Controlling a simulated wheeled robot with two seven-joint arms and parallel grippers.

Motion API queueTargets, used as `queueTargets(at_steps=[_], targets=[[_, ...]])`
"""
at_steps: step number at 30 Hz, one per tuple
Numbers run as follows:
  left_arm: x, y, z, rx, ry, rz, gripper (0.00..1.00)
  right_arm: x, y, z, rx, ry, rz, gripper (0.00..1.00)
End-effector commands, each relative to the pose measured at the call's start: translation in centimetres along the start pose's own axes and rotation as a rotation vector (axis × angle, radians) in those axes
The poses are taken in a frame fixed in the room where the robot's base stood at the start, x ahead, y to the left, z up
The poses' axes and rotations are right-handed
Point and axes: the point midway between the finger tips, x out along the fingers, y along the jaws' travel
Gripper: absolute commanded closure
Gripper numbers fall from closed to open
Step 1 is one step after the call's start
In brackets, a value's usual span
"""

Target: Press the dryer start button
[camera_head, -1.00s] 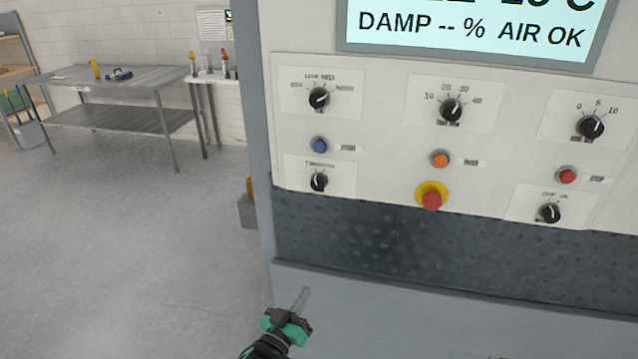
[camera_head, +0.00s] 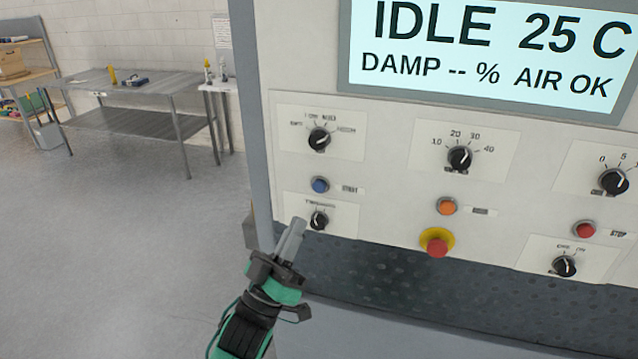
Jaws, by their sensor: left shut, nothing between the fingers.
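The dryer's control panel (camera_head: 385,165) fills the right part of the head view. A blue button (camera_head: 320,185) sits at its left, with a label beside it that appears to read START. A black knob (camera_head: 319,219) is just below it. My left gripper (camera_head: 296,226) is shut and empty, pointing up toward the panel. I cannot tell how far the tips are from the panel. My right gripper is not in view.
An orange button (camera_head: 446,206), a red STOP button (camera_head: 585,230) and a red mushroom button on a yellow ring (camera_head: 437,242) are to the right. The display (camera_head: 480,50) reads IDLE 25 C. A metal table (camera_head: 140,90) stands behind; the left floor is open.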

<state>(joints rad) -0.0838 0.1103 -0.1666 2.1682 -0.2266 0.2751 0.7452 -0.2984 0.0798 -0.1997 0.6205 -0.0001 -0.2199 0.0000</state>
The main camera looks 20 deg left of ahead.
Motion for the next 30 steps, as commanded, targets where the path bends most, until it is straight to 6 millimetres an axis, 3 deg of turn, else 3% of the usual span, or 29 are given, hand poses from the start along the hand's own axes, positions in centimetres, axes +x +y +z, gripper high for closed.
queueTargets(at_steps=[11, 30], targets=[[0.5, -0.4, 0.5, 0.001, -0.001, 0.0, 1.0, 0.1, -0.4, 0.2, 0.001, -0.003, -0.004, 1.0], [5.7, -4.2, 4.3, 0.001, -0.001, 0.0, 1.0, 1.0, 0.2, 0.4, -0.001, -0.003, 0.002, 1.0]])
